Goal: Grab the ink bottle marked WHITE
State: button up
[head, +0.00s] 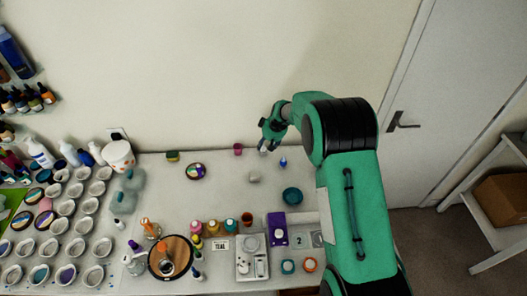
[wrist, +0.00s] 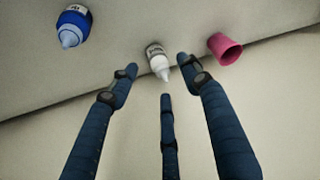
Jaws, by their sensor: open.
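A small ink bottle with a white nozzle and a dark label (wrist: 157,60) stands just ahead of my gripper in the wrist view. Its label print is too small to read surely. My gripper (wrist: 158,75) is open and empty, with two fingers on either side of the white-tipped bottle and a third finger below it in the picture. No grip on the bottle shows. In the head view my gripper (head: 267,144) is at the back of the table near the wall, and the white bottle is mostly hidden by it.
A blue ink bottle (wrist: 72,27) stands to one side, and also shows in the head view (head: 283,162). A pink cup (wrist: 225,46) stands on the other side. A teal dish (head: 292,195) lies nearer. Cups and bottles crowd the table's left and front.

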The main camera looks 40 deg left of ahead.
aim_at(265, 148)
jog(key=shift+f, duration=0.15)
dwell(0.3)
jog(key=shift+p+x, duration=0.45)
jog(key=shift+x, duration=2.1)
jog(key=shift+d, duration=0.1)
jog(key=c, duration=1.1)
